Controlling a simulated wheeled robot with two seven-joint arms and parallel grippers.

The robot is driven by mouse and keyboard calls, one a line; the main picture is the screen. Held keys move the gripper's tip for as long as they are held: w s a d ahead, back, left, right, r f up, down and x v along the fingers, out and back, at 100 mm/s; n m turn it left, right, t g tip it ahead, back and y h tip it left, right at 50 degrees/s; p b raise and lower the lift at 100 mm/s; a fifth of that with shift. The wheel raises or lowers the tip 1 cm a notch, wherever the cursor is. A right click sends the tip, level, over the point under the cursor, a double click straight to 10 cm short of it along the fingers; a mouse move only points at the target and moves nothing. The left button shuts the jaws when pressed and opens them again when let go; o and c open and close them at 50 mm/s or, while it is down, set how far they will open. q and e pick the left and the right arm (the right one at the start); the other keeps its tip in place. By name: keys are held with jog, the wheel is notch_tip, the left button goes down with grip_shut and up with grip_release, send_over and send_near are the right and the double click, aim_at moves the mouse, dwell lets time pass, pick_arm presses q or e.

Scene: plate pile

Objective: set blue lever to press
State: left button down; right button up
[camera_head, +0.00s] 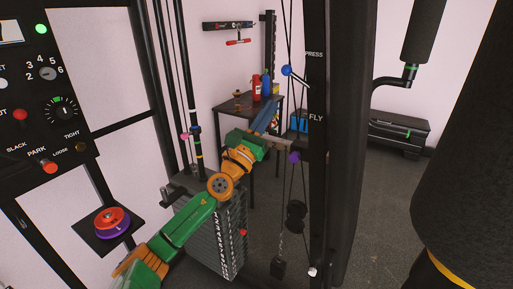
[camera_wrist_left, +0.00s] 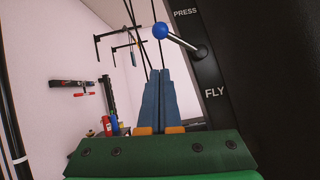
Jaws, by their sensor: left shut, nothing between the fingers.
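The blue lever has a round blue knob (camera_head: 286,71) on a pale rod that pivots on the black post (camera_head: 317,170). The post carries the word PRESS above and FLY below the pivot. The rod points left and slightly up from the pivot. The blue knob also shows in the left wrist view (camera_wrist_left: 160,30), above the fingertips. My left gripper (camera_head: 272,106) has its blue fingers together and empty, below and a little left of the knob, apart from it. In the left wrist view the fingers (camera_wrist_left: 160,72) point up toward the knob. My right gripper is not in view.
A small table (camera_head: 292,103) with a red bottle (camera_head: 256,87) stands behind. A control panel (camera_head: 45,90) is at left, above a tray with coloured discs (camera_head: 111,221). The weight stack (camera_head: 215,240) is under my left arm. Cables run close beside the knob.

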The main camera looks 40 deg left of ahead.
pick_arm(q)
jog(key=a+b+v, duration=0.1)
jog(key=b+v, duration=0.1)
jog(key=v, duration=0.5)
jog(key=shift+s+d, duration=0.2)
jog(key=shift+d, duration=0.1)
jog(key=shift+a, duration=0.1)
